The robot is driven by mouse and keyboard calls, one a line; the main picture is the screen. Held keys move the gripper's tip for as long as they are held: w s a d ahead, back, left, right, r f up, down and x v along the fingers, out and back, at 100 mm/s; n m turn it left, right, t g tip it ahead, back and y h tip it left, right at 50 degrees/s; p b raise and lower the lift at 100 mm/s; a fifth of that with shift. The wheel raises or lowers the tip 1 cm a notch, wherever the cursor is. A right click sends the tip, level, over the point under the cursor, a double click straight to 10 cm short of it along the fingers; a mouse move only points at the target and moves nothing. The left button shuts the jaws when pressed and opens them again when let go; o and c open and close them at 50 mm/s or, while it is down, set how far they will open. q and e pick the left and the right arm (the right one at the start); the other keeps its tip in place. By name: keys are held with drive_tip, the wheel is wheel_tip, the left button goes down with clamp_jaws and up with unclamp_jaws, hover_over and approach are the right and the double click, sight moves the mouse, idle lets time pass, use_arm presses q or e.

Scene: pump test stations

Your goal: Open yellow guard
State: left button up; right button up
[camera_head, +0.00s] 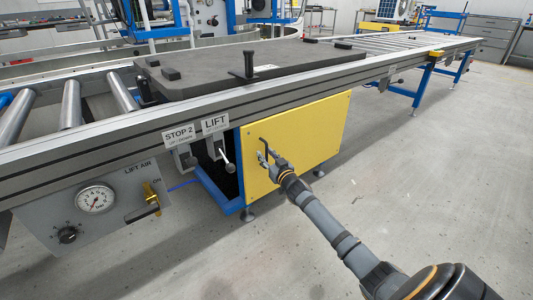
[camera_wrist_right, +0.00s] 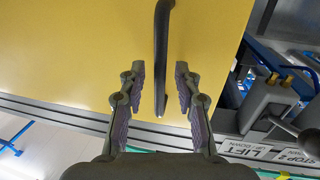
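The yellow guard (camera_head: 312,135) is a flat panel under the conveyor in the head view, and it fills much of the right wrist view (camera_wrist_right: 60,50). A dark bar handle (camera_wrist_right: 162,50) stands on it near one edge. My right gripper (camera_head: 266,156) is at the guard's left part. In the right wrist view the right gripper (camera_wrist_right: 159,88) is open, with one padded finger on each side of the handle and gaps between. My left gripper is not in view.
Left of the guard are the LIFT lever (camera_head: 224,155), the STOP 2 lever (camera_head: 188,158) and a grey lift-air panel (camera_head: 120,205) with a gauge (camera_head: 95,199) and yellow valve handle (camera_head: 151,197). The conveyor rail (camera_head: 300,87) runs above. The floor (camera_head: 420,190) at right is clear.

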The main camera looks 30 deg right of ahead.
drive_tip(key=shift+w, duration=0.15)
clamp_jaws()
idle(0.4)
